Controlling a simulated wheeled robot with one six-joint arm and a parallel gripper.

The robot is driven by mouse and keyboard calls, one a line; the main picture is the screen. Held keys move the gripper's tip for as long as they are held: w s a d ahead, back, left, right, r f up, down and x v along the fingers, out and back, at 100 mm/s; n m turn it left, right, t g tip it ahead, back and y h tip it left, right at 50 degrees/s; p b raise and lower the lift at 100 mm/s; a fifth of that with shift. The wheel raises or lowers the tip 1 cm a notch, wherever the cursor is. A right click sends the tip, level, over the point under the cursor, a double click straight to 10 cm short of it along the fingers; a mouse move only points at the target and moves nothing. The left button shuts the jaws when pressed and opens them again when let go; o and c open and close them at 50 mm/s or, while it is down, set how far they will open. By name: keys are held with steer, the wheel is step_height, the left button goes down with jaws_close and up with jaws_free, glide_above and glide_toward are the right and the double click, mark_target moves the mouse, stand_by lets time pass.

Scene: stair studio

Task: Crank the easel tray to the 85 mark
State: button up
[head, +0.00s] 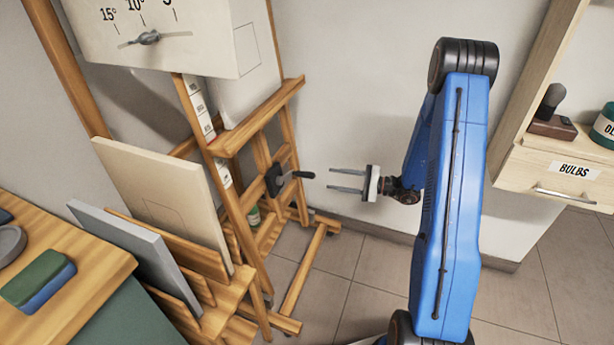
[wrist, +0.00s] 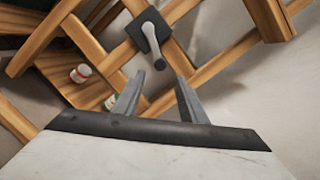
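The wooden easel (head: 262,150) stands left of my arm, with its tray (head: 257,118) as a ledge across the front. A white strip of marks (head: 203,110) runs up its mast; I cannot read which mark the tray is at. The crank (head: 290,176) has a dark square plate and a dark handle pointing right, toward my gripper (head: 348,181). My gripper is open and empty, its two fingers pointing at the handle with a small gap between. In the wrist view the crank (wrist: 150,35) lies beyond the open fingers (wrist: 160,92), its knob just ahead of them.
Canvases (head: 160,190) lean in a rack at left, beside a bench with a green and blue block (head: 38,279). A drawer labelled BULBS (head: 572,170) is at right. Small jars (wrist: 81,73) sit low behind the easel.

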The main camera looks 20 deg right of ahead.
glide_toward(294, 174)
steer(key=x, duration=0.5)
steer(key=shift+w+a+r, duration=0.1)
steer(key=shift+r, duration=0.05)
jaws_close()
